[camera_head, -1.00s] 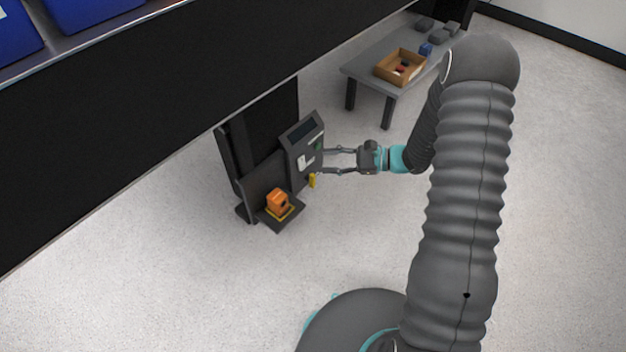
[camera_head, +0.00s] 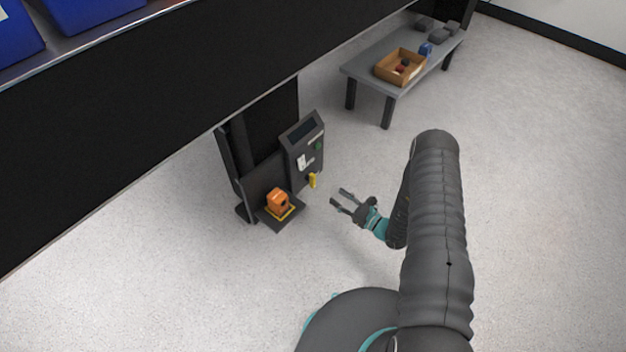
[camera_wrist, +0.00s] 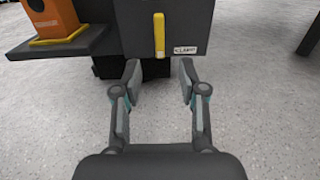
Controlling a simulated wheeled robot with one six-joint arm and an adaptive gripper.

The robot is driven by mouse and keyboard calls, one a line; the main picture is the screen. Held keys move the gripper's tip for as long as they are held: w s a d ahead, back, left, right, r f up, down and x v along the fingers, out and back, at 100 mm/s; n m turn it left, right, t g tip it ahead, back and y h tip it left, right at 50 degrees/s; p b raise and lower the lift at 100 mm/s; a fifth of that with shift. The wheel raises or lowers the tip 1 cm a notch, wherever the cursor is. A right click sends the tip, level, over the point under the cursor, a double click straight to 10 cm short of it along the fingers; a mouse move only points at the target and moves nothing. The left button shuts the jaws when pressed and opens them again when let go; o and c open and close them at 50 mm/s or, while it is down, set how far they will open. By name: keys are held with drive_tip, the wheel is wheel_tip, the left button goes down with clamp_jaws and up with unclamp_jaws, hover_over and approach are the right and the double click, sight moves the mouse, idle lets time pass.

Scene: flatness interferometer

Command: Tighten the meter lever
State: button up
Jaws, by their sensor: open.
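The lever is a short yellow handle (camera_head: 312,180) low on the front of the dark grey meter housing (camera_head: 303,150). In the wrist view the yellow lever (camera_wrist: 159,35) hangs upright beside a white label (camera_wrist: 186,50) that seems to read "CLAMP". My gripper (camera_head: 339,200) is open and empty, to the right of and a little below the lever in the head view, apart from it. In the wrist view my gripper (camera_wrist: 158,68) has its two fingers spread below the lever, with a gap between them and nothing held.
An orange block (camera_head: 278,200) sits on a dark platform (camera_head: 280,223) left of the lever; it also shows in the wrist view (camera_wrist: 54,18). A grey table (camera_head: 363,70) with a cardboard box (camera_head: 385,72) stands behind. A large black panel (camera_head: 150,120) overhangs the left. The floor around my gripper is clear.

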sight(315, 181)
drive_tip(key=x, duration=1.2)
drive_tip(key=shift+w+a, duration=0.15)
clamp_jaws()
